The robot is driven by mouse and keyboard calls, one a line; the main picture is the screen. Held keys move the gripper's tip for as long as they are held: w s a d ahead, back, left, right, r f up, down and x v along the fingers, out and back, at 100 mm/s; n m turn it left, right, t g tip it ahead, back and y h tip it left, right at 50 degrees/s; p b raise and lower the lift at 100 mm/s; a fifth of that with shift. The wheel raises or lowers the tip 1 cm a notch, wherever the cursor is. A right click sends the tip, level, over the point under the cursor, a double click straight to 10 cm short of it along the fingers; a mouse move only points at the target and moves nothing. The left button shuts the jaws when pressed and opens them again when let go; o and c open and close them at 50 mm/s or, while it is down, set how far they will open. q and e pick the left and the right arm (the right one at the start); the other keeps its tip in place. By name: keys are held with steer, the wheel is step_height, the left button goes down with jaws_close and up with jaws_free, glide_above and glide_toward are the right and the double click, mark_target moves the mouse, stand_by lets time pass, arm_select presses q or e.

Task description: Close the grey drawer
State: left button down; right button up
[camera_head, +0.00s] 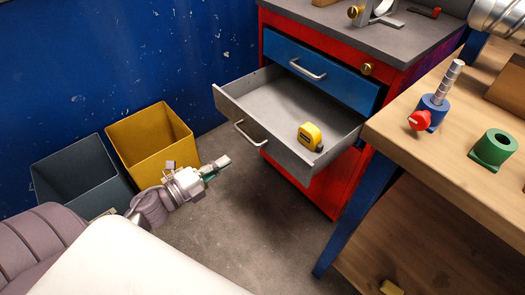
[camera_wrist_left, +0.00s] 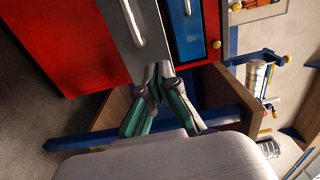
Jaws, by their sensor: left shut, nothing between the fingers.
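The grey drawer (camera_head: 282,154) is pulled well out of the red cabinet (camera_head: 328,185), below a blue drawer (camera_head: 320,70). Its front has a silver bar handle (camera_head: 249,134), and a yellow tape measure (camera_head: 310,136) lies inside. My left gripper (camera_head: 226,161) is shut and empty, in front of the drawer and apart from it, below and left of the handle in the head view. In the left wrist view the shut fingertips (camera_wrist_left: 159,70) point toward the grey drawer front (camera_wrist_left: 150,35), which appears turned sideways. My right gripper is not in view.
A yellow bin (camera_head: 150,140) and a dark grey bin (camera_head: 75,175) stand left, near the blue wall. A wooden workbench (camera_head: 430,165) with a blue leg (camera_head: 350,215) stands right of the drawer. The floor between the bins and bench is clear.

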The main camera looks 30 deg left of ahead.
mark_target(269, 134)
arm_select(q)
steer(key=x, duration=1.4)
steer(key=shift+r, duration=0.25)
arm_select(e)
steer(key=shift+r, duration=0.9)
